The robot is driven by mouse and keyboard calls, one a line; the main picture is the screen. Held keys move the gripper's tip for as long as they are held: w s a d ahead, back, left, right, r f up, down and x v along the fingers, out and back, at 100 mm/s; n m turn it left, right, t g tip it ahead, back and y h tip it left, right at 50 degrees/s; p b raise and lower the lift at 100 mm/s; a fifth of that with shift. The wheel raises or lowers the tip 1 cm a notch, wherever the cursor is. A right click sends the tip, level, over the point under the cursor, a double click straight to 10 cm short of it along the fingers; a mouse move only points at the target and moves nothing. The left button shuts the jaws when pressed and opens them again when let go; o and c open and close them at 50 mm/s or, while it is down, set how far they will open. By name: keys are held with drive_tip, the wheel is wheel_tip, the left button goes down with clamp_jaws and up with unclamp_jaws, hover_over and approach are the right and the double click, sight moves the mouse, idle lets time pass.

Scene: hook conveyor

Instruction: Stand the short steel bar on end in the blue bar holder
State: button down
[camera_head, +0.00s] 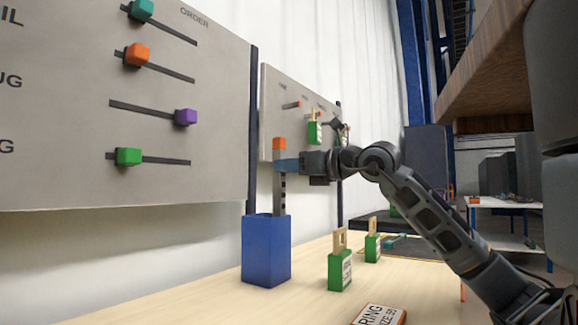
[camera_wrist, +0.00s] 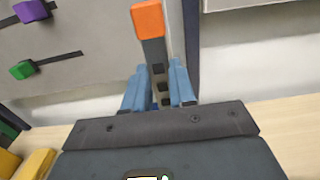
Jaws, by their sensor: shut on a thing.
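The steel bar (camera_head: 281,195) is grey with dark marks and an orange end cap on top. It is upright, and my gripper (camera_head: 284,165) is shut on it just below the cap. In the wrist view the bar (camera_wrist: 155,65) stands between the blue fingers of my gripper (camera_wrist: 159,85), with its orange end away from the palm. The blue bar holder (camera_head: 266,252) is a tall box on the table, directly below the bar. The bar's lower end meets the holder's rim in the head view; I cannot tell whether it is inside. The holder's inside is hidden.
Green padlock-like tags (camera_head: 340,271) stand on the table (camera_head: 200,303) right of the holder. An orange-edged label block (camera_head: 380,314) lies at the front. A grey slider board (camera_head: 220,120) stands behind at left, and a smaller board (camera_head: 275,95) hangs further back.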

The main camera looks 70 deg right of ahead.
sight(283, 180)
drive_tip(key=shift+f+b, duration=1.05)
drive_tip(key=shift+f, duration=0.45)
drive_tip(key=c, duration=0.8)
unclamp_jaws()
drive_tip(key=shift+c, duration=0.2)
drive_tip(key=p+v, duration=0.1)
drive_tip(key=v, duration=0.6)
drive_tip(key=shift+s, duration=0.4)
drive_tip(key=shift+a, duration=0.1)
